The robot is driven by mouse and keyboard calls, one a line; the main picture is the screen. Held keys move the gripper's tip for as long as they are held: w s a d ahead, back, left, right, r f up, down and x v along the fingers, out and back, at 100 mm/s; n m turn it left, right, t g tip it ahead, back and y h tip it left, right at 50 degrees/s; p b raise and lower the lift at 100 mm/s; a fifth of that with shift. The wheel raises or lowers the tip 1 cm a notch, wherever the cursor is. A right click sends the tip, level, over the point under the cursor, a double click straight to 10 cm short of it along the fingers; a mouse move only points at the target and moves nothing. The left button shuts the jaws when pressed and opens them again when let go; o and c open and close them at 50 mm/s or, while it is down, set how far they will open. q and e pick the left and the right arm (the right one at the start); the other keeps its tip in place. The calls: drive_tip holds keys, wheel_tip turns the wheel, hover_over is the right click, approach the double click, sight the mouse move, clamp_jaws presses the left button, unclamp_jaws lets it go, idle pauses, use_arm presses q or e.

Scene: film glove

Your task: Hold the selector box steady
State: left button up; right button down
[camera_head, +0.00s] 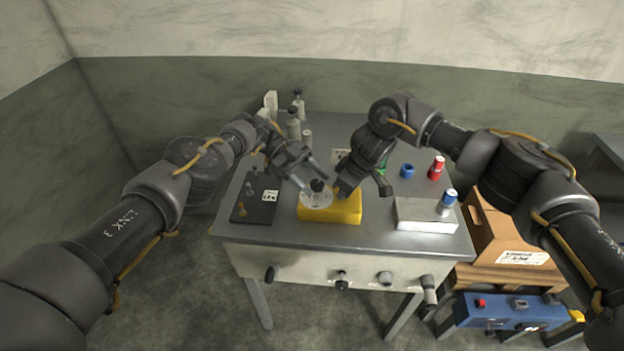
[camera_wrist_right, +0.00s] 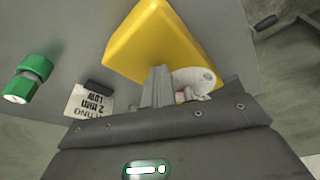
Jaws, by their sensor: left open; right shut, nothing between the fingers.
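The selector box is a yellow block (camera_head: 335,211) on the grey table, with a round white dial (camera_head: 314,199) and a black knob (camera_head: 317,185) on it. My left gripper (camera_head: 311,187) is open over the dial, by the knob; whether it touches the knob is hard to tell. My right gripper (camera_head: 343,190) is shut and empty at the box's right back part. In the right wrist view the shut fingers (camera_wrist_right: 158,88) stand in front of the yellow box (camera_wrist_right: 160,45), and the dial (camera_wrist_right: 190,78) shows partly behind them. Contact with the box is unclear.
A black plate (camera_head: 255,206) lies left of the box. A green fitting (camera_wrist_right: 32,75) shows in the right wrist view.

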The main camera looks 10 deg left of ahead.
sight(312, 182)
use_arm(q)
wheel_tip(312, 182, up, 10)
drive_tip(key=shift+s, duration=0.2)
idle(0.3)
drive_tip(key=shift+r, duration=0.1)
